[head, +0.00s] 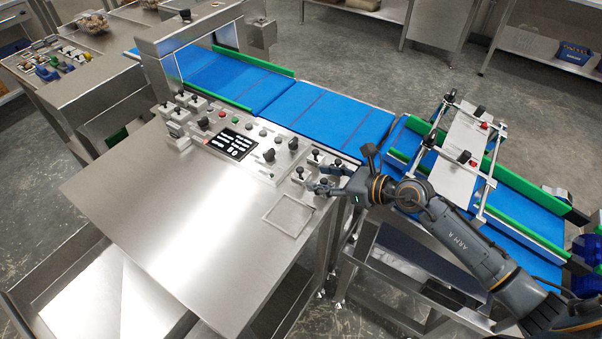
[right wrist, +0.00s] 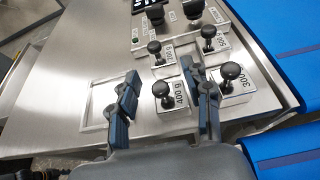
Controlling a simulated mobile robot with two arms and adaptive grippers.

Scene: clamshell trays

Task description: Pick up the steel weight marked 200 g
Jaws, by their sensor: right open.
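Several steel weights with black knobs stand on marked plates at the panel's end. The one whose label seems to read 200 g (right wrist: 154,50) is on the far left of the group in the right wrist view. It also shows in the head view (head: 299,174). My right gripper (right wrist: 164,75) is open and empty, its fingers pointing toward the weights; it also shows in the head view (head: 319,180). A weight that seems marked 400 g (right wrist: 163,92) lies between its fingers in the wrist picture. Contact cannot be told. My left gripper is not in view.
Weights that seem marked 500 g (right wrist: 209,33) and 300 g (right wrist: 232,73) stand close by. A square recess (head: 289,214) lies beside them. The control panel (head: 235,140) and blue conveyor (head: 345,118) are behind. The steel tabletop (head: 180,215) is clear.

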